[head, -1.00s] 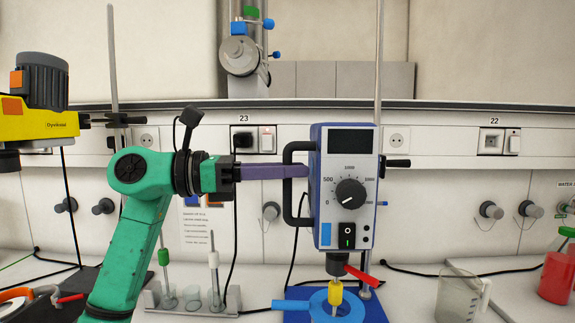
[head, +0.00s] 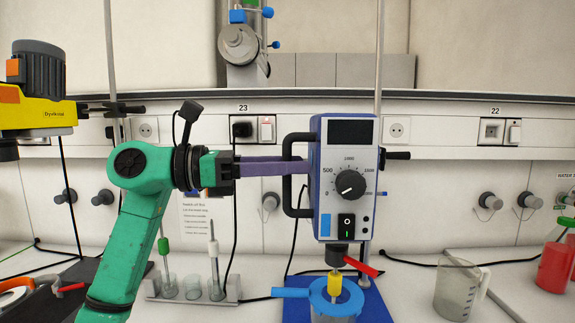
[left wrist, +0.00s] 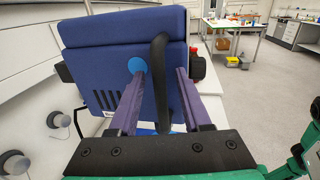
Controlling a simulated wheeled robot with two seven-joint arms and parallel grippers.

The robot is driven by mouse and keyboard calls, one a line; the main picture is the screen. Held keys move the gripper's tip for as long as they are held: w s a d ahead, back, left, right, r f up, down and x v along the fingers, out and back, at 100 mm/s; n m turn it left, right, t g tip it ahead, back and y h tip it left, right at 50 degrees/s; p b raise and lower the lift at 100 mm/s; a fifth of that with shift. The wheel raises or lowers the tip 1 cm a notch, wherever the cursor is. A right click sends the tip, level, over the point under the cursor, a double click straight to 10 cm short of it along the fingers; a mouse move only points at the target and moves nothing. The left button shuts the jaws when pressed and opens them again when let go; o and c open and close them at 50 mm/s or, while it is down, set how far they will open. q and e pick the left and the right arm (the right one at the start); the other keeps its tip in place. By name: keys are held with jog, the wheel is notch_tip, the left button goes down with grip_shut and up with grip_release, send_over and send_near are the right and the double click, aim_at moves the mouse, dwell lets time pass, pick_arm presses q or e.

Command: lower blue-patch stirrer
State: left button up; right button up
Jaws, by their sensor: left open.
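The blue-patch stirrer (head: 334,180) is a blue box with a grey front, a display, a knob and a light-blue patch (head: 326,224). It hangs upright on a metal stand rod (head: 378,55), above a blue pot (head: 320,291). A red lever (head: 360,266) and a yellow piece (head: 334,284) show below it. My left gripper (head: 308,165) is open, its purple fingers reaching to the black side handle (head: 288,176). In the left wrist view, the handle (left wrist: 160,75) stands between the fingers, nearer the right one, against the stirrer's blue housing (left wrist: 95,65). My right gripper is out of view.
A yellow-black stirrer (head: 35,115) hangs on another rod at the left. A rack with glass vessels (head: 190,292) stands on the bench under my left arm. A beaker (head: 458,290) and a red-filled bottle (head: 555,265) stand at the right.

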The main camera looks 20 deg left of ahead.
pick_arm(q)
jog(key=b+v, duration=0.2)
jog(key=v, duration=1.2)
jog(key=shift+s+a+b, duration=0.2)
jog(key=shift+b, duration=0.15)
